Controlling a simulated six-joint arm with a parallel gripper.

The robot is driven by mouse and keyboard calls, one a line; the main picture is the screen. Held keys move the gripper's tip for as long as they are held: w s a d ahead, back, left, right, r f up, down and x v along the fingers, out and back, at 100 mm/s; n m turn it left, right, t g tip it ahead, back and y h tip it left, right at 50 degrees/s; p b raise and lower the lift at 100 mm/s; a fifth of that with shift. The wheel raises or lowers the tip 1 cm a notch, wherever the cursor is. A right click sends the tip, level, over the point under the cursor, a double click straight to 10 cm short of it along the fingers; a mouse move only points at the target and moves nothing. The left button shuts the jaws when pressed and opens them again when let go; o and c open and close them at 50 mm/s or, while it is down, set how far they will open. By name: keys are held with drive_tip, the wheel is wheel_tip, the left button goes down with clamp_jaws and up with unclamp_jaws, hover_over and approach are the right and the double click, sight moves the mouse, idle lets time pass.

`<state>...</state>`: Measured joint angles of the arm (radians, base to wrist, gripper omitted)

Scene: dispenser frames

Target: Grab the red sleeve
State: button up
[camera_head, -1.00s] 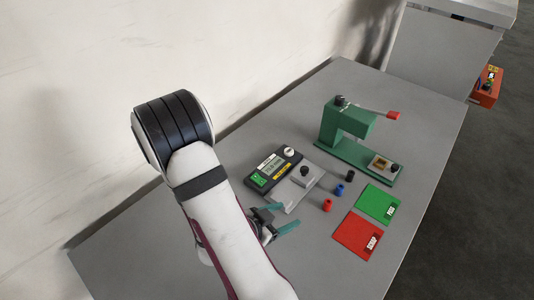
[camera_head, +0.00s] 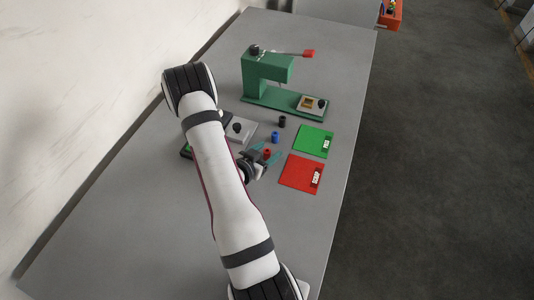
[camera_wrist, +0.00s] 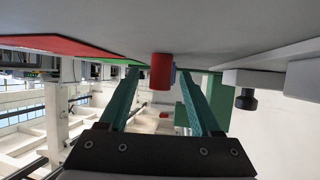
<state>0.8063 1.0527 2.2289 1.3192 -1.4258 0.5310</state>
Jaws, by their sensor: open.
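The red sleeve (camera_head: 267,153) is a small red cylinder on the grey table, left of the red pad. In the wrist view the red sleeve (camera_wrist: 161,72) appears between the two teal fingers, near their tips. My gripper (camera_head: 268,150) is open, with one finger on each side of the sleeve; it also shows in the wrist view (camera_wrist: 158,76). I see gaps between the fingers and the sleeve, so they do not look closed on it.
A blue sleeve (camera_head: 275,137) and a black sleeve (camera_head: 282,122) stand just beyond. A red pad (camera_head: 301,172) and a green pad (camera_head: 314,141) lie to the right. A green press (camera_head: 268,68) stands behind. A grey fixture (camera_head: 241,130) is partly hidden by my arm.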

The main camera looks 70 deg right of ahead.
clamp_jaws()
idle(0.3)
